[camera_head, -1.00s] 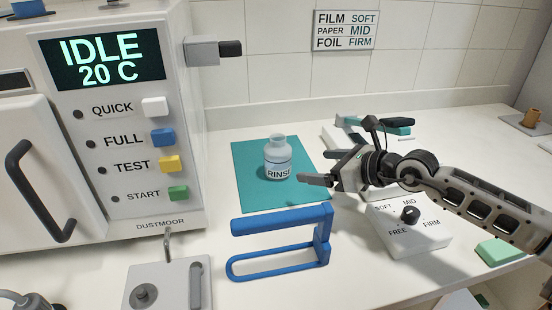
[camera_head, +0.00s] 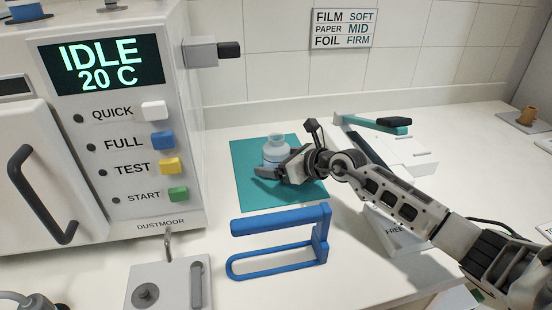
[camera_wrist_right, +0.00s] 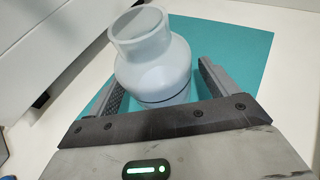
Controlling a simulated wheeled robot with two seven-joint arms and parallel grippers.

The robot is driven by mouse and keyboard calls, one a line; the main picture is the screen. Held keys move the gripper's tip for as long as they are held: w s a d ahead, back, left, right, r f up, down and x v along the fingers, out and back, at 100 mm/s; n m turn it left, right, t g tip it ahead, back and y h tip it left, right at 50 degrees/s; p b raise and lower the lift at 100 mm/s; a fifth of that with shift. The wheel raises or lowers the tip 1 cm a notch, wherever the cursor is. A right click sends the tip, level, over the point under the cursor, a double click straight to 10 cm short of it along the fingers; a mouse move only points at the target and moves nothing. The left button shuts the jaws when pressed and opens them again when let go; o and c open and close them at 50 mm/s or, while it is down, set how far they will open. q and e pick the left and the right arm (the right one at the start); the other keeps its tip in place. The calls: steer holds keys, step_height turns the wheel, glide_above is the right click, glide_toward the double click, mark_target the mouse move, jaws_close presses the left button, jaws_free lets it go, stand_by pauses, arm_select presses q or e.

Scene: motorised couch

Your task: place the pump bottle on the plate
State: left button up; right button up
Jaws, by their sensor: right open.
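A pale blue-grey bottle (camera_head: 275,150) with a wide open neck stands upright on the teal mat (camera_head: 250,195); no pump top shows on it. My right gripper (camera_head: 277,174) is at the bottle's near side and covers its lower part and label in the head view. In the right wrist view the bottle (camera_wrist_right: 155,62) stands between the two spread fingers of my gripper (camera_wrist_right: 162,85), with no clear grip on it. I cannot tell which thing is the plate.
A blue frame with a bar (camera_head: 280,240) stands just in front of the mat. The white machine (camera_head: 120,215) with coloured buttons is at left. A grey block (camera_head: 170,285) sits at the front. A dial box (camera_head: 395,235) is partly hidden under my right arm.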

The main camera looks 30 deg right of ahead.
steer(key=shift+w+a, duration=0.1)
steer(key=shift+w, duration=0.1)
steer(key=c, duration=1.3)
